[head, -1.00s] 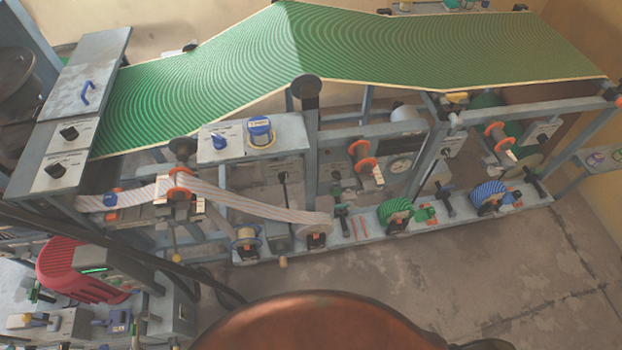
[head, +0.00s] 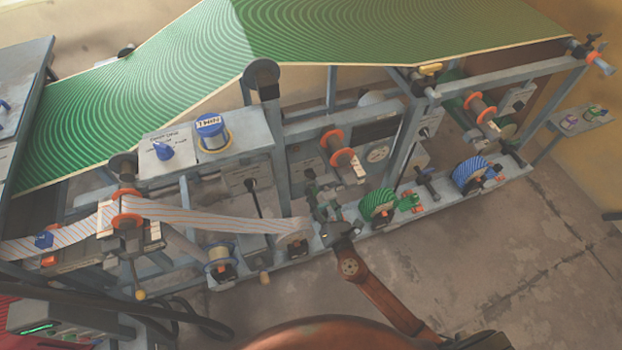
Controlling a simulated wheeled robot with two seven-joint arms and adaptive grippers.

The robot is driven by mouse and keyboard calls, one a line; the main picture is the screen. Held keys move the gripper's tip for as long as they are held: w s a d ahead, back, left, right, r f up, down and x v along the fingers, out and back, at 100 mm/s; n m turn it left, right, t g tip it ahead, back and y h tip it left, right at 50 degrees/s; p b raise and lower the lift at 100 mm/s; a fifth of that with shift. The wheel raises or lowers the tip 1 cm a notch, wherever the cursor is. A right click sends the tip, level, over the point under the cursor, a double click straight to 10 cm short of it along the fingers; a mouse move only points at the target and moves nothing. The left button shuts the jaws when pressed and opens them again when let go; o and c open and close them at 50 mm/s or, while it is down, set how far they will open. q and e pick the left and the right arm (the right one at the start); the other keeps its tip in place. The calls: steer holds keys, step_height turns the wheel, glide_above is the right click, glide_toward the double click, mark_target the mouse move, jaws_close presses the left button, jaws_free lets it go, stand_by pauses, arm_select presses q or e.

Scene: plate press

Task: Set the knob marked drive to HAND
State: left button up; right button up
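A blue pointer knob (head: 163,151) sits on a pale plate on the grey-blue shelf at the left of the machine. Small lettering is printed around it, too blurred to read for certain, so I cannot confirm that it is the drive knob or which mark it points to. My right arm comes in from the lower right. Its gripper (head: 322,200) is over the lower rail, in front of the machine and well right of the blue knob. Its dark fingers blend with the parts behind, so their opening is unclear. My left gripper is not in view.
A blue-capped spool (head: 212,134) stands right beside the knob. A striped web (head: 190,212) runs below the shelf. A green patterned sheet (head: 330,35) spans the top. Green (head: 377,204) and blue (head: 472,174) rolls sit along the rail. The floor at right is clear.

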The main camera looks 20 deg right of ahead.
mark_target(312, 178)
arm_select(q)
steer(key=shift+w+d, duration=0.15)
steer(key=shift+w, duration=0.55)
arm_select(e)
steer(key=w, duration=0.7)
steer(key=shift+w+a, duration=0.15)
steer(key=shift+w, duration=0.1)
steer(key=shift+c, duration=0.4)
steer(key=c, duration=1.1)
arm_select(q)
steer(key=shift+b, duration=0.3)
